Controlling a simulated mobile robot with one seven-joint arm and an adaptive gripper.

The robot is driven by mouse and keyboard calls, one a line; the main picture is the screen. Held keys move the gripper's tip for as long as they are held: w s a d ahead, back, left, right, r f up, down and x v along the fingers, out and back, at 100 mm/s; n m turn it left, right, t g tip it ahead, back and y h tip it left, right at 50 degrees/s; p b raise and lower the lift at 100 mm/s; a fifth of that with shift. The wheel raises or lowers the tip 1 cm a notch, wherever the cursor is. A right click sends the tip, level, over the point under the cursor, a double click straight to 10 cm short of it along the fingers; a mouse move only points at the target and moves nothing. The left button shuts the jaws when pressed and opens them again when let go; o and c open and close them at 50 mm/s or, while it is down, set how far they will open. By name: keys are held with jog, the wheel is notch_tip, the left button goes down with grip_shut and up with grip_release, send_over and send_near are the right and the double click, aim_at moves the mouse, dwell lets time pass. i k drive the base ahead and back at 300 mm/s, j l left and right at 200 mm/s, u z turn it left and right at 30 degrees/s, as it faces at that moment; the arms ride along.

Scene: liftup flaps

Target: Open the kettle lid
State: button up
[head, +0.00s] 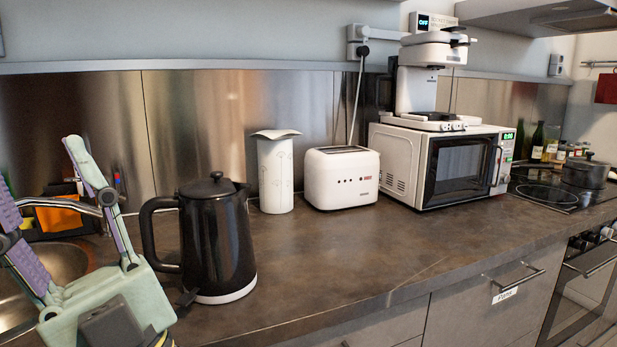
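The black kettle (222,245) stands upright on the dark counter, left of centre in the head view. Its handle (148,228) is on the left side. The dark lid (206,188) with a small knob sits shut on top. My gripper (38,168) is at the lower left, left of the kettle and nearer the camera. Its two fingers point up and are spread wide apart, with nothing between them. It appears apart from the kettle.
The counter (350,255) is clear in front of the kettle. A white patterned canister (275,178), a white toaster (341,182) and a microwave (445,165) carrying a coffee machine (419,85) stand to the right. A sink (68,256) lies behind my gripper.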

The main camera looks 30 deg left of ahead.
aim_at(216, 186)
jog(key=k+l+u, duration=0.15)
jog(key=u, duration=0.65)
jog(key=i+j+u, duration=0.1)
jog(key=u, duration=0.3)
jog(key=i+u, duration=0.15)
jog(key=u, duration=0.25)
